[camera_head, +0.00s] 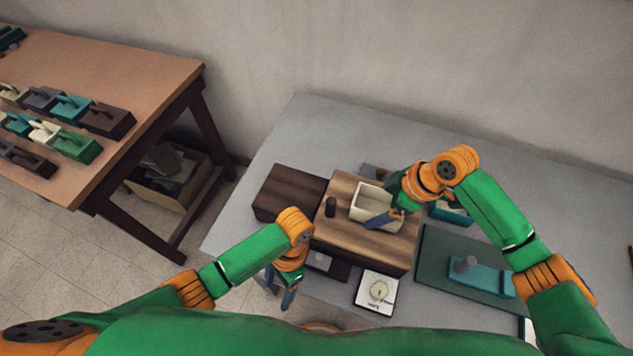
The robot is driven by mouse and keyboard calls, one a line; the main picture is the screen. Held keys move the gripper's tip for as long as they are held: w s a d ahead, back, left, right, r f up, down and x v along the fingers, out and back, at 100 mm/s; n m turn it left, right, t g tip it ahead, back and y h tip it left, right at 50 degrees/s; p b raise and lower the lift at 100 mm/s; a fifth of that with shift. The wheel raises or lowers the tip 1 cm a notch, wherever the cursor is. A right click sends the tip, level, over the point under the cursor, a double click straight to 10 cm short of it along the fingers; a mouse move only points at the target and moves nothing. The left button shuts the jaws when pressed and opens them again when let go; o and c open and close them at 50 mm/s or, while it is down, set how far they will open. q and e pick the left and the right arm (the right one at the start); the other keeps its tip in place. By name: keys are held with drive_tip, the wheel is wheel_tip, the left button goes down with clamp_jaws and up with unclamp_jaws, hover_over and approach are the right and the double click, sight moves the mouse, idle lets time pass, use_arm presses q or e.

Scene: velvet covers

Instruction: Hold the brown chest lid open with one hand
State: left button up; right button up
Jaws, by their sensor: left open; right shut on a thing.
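A brown wooden chest (352,242) with a striped grain top stands on the grey table. A cream open-topped box (367,203) is on or just above the top. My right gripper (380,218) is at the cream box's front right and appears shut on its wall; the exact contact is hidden. My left gripper (284,287) is open, low in front of the chest's left corner, apart from the knob.
A white card (377,293) with a round item lies in front of the chest, beside a dark piece with a grey knob (320,258). A green board (440,274) with a teal block (480,277) lies right. A wooden table (150,75) with several coloured blocks stands left.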

use_arm(q)
drive_tip(key=w+d+r+m+t+h, duration=0.2)
drive_tip(key=w+d+r+h, duration=0.1)
drive_tip(key=w+r, duration=0.5)
wheel_tip(320, 180, up, 10)
drive_tip(key=m+t+h, duration=0.3)
hover_over(330, 205)
drive_tip(key=a, duration=0.3)
drive_tip(key=x, duration=0.9)
drive_tip(key=shift+w+d+r, duration=0.15)
drive_tip(key=shift+w+d, duration=0.1)
clamp_jaws()
drive_tip(key=shift+a, duration=0.15)
